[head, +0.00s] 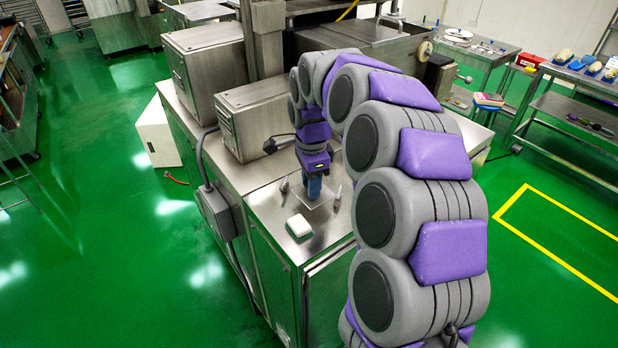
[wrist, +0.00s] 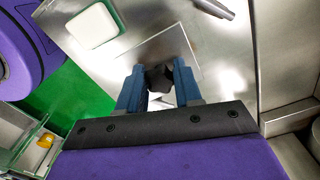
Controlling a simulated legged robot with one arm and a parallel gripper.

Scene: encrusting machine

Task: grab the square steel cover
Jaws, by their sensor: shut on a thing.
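The square steel cover (wrist: 183,50) is a flat, shiny plate with a dark knob (wrist: 159,78) on it. It lies at or very close to the steel machine top; I cannot tell whether there is a gap. In the head view the cover (head: 322,200) shows as a pale square under my gripper (head: 314,194). My gripper's blue fingers stand on both sides of the knob in the wrist view (wrist: 159,72) and are shut on it. The fingers hide the near part of the cover.
A white rounded block (head: 299,226) sits on the machine top (head: 265,205) near its front edge. Small metal pieces stand left (head: 284,186) and right (head: 338,193) of the cover. Steel boxes (head: 255,115) rise behind. Green floor at left is open.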

